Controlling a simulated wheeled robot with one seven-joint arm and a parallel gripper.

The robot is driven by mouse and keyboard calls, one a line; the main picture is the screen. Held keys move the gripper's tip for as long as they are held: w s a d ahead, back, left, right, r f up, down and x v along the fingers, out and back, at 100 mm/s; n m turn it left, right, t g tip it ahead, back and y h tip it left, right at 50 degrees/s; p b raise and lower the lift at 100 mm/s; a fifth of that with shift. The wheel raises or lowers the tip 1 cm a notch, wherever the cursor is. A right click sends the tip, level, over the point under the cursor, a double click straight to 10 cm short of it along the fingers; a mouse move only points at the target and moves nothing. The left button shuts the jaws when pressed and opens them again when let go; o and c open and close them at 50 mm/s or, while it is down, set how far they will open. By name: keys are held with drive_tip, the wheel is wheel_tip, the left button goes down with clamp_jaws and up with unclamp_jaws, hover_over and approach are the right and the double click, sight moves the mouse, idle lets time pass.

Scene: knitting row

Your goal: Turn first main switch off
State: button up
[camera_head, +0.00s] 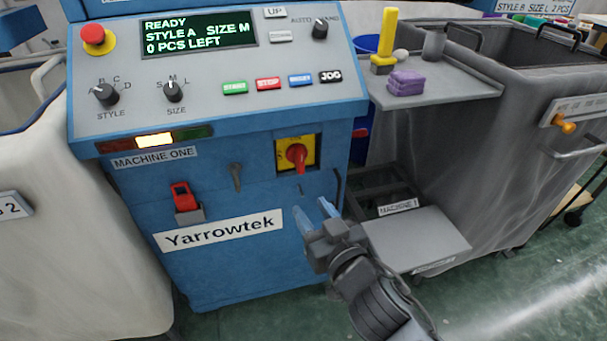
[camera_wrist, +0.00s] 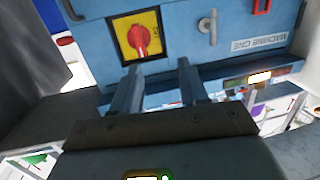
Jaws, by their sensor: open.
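The main switch (camera_head: 297,155) is a red rotary knob on a yellow plate, on the front of the blue machine (camera_head: 230,265) labelled MACHINE ONE. It also shows in the wrist view (camera_wrist: 139,39), beyond the fingers. My gripper (camera_head: 316,217) is open and empty, below and slightly right of the switch in the head view, apart from it. In the wrist view its two blue-grey fingers (camera_wrist: 160,88) point toward the panel, with the knob above the left finger. The machine's display reads READY, STYLE A, SIZE M, 0 PCS LEFT, and its amber lamp is lit.
A red padlock-like piece (camera_head: 183,198) and a grey handle (camera_head: 236,176) are on the machine front. A side shelf (camera_head: 440,84) with a yellow item and purple cloths juts out right. A grey bin (camera_head: 520,130) stands right, a pale bin (camera_head: 90,220) left.

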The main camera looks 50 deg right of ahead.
sight(302, 159)
drive_tip(key=w+d+h, duration=0.1)
drive_tip(key=w+d, duration=0.2)
drive_tip(key=w+d+m, duration=0.1)
drive_tip(key=w+d, duration=0.2)
drive_tip(key=w, duration=0.1)
drive_tip(key=w+d+r+h, duration=0.1)
drive_tip(key=w+d, duration=0.3)
drive_tip(key=shift+w+m+h, duration=0.1)
drive_tip(key=shift+m+h, duration=0.2)
drive_tip(key=shift+m, duration=0.1)
drive_tip(key=shift+f, duration=0.1)
drive_tip(key=shift+c, duration=0.4)
clamp_jaws()
